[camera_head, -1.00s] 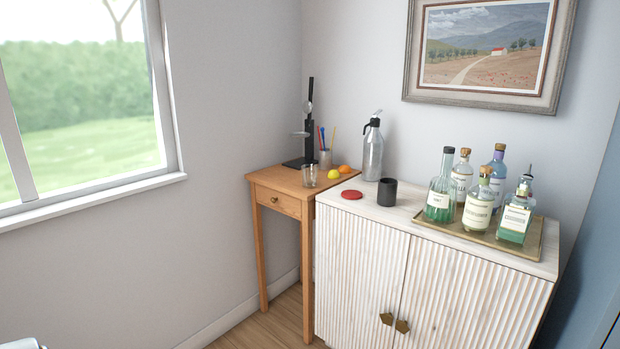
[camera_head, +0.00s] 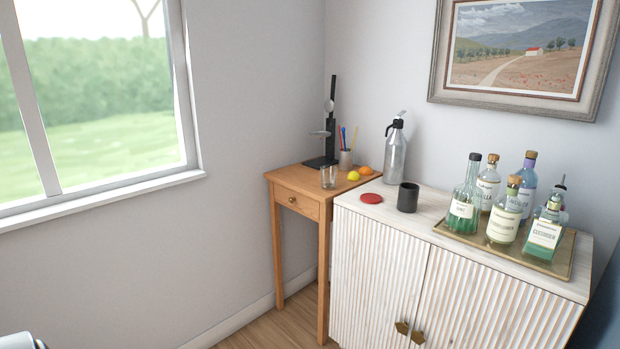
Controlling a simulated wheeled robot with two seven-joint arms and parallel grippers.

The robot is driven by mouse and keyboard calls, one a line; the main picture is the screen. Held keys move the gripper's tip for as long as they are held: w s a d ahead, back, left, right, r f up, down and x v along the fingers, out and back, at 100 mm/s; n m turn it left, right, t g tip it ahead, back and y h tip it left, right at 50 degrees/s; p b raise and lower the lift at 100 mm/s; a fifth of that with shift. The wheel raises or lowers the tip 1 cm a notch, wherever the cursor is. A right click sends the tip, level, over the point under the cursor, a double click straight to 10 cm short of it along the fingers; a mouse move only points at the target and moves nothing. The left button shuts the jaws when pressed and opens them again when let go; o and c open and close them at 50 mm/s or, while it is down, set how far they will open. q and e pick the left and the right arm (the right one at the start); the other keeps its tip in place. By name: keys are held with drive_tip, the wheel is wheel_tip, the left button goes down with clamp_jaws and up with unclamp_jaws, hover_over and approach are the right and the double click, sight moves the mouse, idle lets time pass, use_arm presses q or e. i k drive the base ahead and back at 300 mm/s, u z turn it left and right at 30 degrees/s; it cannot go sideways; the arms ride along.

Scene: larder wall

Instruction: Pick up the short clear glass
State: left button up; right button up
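The short clear glass (camera_head: 328,177) stands upright on the small wooden side table (camera_head: 287,179), near its front right edge. It looks empty. A yellow lemon (camera_head: 353,176) sits just to its right. A small piece of my own body shows at the bottom left corner, too little to tell which part. No gripper fingers are in view.
A black press stand (camera_head: 331,125) and a cup of pens (camera_head: 345,160) stand behind the glass. An orange (camera_head: 365,170) lies nearby.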

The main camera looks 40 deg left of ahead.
sight(328, 172)
drive_tip(key=u, duration=0.95)
drive_tip(key=i, duration=1.3)
drive_tip(key=u, duration=0.75)
